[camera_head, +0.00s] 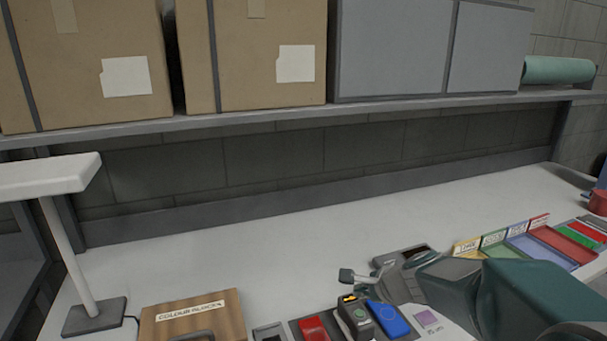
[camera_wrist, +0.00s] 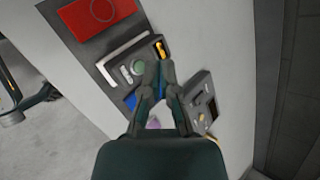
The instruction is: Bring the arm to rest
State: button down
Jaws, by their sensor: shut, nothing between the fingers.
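My gripper (camera_wrist: 165,68) is shut and empty in the wrist view, its fingertips together. It hangs over the bench beside a dark device with a green button (camera_wrist: 138,67) and a yellow part. Whether the tips touch anything is not clear. In the head view my teal and grey arm (camera_head: 530,290) reaches in from the lower right, low over the bench, bent and stretched to the left. Its end covers part of the bench near a grey box.
Coloured trays (camera_head: 540,250) stand right. A wooden box (camera_head: 192,316) and white-topped stand (camera_head: 75,240) are left. A shelf (camera_head: 260,117) holds cartons. The bench's back is clear.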

jog(key=s+r+n+g+h, duration=0.1)
jog(key=s+r+n+h, duration=0.1)
jog(key=s+n, duration=0.7)
jog(key=s+d+r+n+h, duration=0.1)
jog(key=s+r+n, duration=0.3)
jog(key=s+n, duration=0.4)
jog(key=s+h, duration=0.1)
jog(key=s, duration=0.6)
jog(key=shift+d+n+g+h, duration=0.25)
jog(key=shift+n+g+h, duration=0.15)
